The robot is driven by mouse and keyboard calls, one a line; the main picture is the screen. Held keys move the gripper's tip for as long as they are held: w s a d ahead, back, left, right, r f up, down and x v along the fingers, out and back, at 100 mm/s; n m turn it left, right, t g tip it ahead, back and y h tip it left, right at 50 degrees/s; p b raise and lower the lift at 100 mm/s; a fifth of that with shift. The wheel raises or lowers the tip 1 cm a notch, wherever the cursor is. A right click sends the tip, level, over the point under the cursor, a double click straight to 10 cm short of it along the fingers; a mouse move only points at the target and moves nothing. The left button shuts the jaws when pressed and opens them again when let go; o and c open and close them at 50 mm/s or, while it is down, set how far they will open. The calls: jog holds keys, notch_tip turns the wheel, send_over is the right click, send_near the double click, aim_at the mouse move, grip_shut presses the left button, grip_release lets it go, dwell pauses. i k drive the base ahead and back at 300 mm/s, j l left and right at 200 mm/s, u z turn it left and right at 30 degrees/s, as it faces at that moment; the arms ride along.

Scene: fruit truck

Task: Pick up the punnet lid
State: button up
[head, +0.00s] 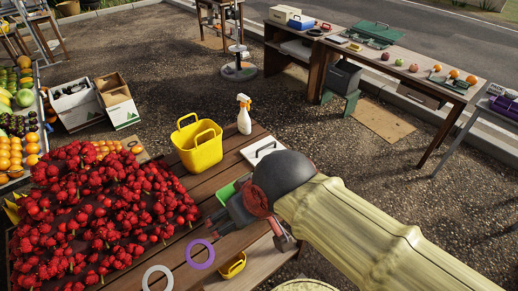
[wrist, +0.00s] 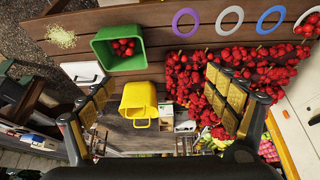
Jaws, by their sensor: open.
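The punnet (head: 229,191) is mostly hidden by my gripper in the head view. My gripper (wrist: 160,82) is open and empty, with its fingers wide apart. In the head view my gripper (head: 232,213) is above the table, on the near side of the lid.
A yellow basket (head: 197,149) and a white spray bottle (head: 244,115) stand near the lid. A large heap of red berries (head: 95,210) covers the table's left. Purple (head: 199,254) and white (head: 157,278) rings lie in front.

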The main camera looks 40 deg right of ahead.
aim_at(254, 153)
jog(key=l+z, duration=0.1)
jog(key=z, duration=0.65)
jog(key=l+z, duration=0.15)
jog(key=z, duration=0.25)
jog(key=i+z, duration=0.1)
jog(key=z, duration=0.25)
jog(key=i+l+z, duration=0.1)
jog(key=i+l, duration=0.2)
jog(key=l, duration=0.15)
